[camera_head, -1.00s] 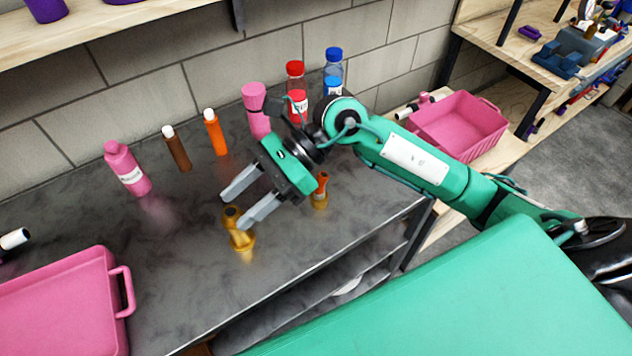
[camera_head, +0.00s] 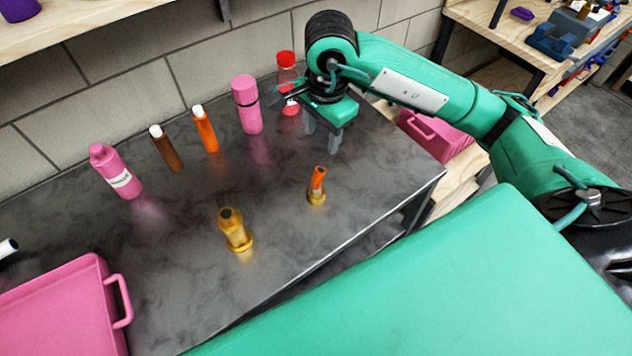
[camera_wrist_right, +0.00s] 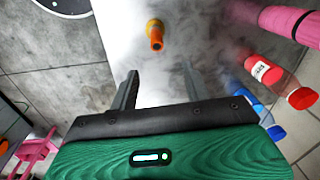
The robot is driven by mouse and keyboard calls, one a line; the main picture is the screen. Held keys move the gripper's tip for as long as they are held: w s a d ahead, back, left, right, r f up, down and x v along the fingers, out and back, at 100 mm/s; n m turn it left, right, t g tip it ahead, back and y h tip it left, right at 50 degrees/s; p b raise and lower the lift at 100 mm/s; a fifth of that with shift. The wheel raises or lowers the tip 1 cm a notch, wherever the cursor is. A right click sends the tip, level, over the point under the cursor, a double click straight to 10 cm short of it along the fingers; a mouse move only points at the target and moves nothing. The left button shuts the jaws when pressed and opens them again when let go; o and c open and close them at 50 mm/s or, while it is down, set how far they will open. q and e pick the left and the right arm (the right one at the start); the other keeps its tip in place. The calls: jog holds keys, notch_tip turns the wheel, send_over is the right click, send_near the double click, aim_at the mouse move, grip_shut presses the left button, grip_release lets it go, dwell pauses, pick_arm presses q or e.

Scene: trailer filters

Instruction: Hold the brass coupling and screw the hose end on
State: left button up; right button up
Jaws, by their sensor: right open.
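A brass-coloured piece with a dark top opening, which looks like the brass coupling (camera_head: 236,232), stands on the grey bench near its front edge. A smaller piece with an orange top and a brass-coloured base, perhaps the hose end (camera_head: 317,187), stands to its right. It also shows in the right wrist view (camera_wrist_right: 155,36), beyond the fingertips and apart from them. My right gripper (camera_head: 321,140) is open and empty, behind the orange-topped piece, fingers pointing down. Its two fingers show in the right wrist view (camera_wrist_right: 160,72). My left gripper is not in view.
Along the back stand a pink bottle (camera_head: 115,172), brown tube (camera_head: 166,150), orange tube (camera_head: 205,130), pink tumbler (camera_head: 247,105) and red-capped bottle (camera_head: 287,75) close to my right gripper. Pink bins stand at left (camera_head: 65,300) and right (camera_head: 435,133).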

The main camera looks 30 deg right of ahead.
aim_at(319, 170)
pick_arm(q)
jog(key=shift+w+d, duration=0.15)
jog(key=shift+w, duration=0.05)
pick_arm(e)
jog(key=shift+f, duration=0.1)
jog(key=f, duration=0.3)
jog(key=f+p, duration=0.1)
jog(key=f, duration=0.3)
jog(key=shift+w+a+f, duration=0.1)
jog(key=shift+w+f, duration=0.1)
jog(key=shift+f, duration=0.55)
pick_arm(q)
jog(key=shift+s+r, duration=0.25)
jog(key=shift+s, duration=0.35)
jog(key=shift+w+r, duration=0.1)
